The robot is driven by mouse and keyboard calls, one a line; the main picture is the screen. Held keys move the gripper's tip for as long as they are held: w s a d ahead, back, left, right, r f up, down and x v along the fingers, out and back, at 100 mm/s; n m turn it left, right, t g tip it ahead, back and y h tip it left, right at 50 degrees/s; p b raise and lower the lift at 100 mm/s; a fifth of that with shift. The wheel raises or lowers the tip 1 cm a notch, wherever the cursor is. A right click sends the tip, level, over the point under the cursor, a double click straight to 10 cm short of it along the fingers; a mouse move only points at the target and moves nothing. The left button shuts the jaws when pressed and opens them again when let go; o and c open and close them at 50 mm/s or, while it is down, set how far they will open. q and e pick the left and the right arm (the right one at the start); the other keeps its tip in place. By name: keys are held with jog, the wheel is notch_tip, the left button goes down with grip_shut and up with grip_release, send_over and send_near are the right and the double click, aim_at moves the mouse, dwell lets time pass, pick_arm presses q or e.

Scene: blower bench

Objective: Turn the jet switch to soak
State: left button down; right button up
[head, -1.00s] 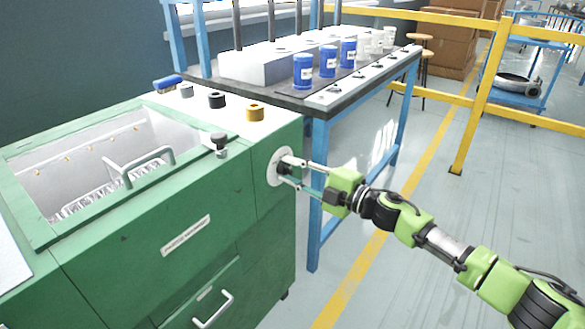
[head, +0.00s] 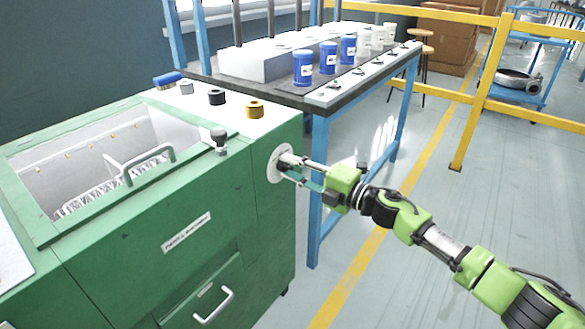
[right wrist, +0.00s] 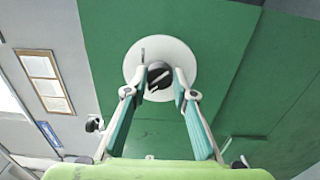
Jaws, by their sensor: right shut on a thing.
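The jet switch is a dark round knob (right wrist: 160,76) with a pale line across it, set on a white disc (right wrist: 133,66). The disc also shows on the right side wall of the green machine in the head view (head: 273,167). My right gripper (head: 289,170) reaches in from the right. In the right wrist view its fingertips (right wrist: 161,84) are on either side of the knob, shut on it. A short grey mark shows on the disc above left of the knob. The disc's lettering cannot be read. My left gripper is out of view.
The green machine (head: 195,275) has an open basin with a wire basket (head: 100,190). A blue-legged bench (head: 317,195) with blue cups stands behind. The floor at right is clear up to a yellow rail.

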jog(key=o, duration=1.1)
jog(key=v, duration=1.2)
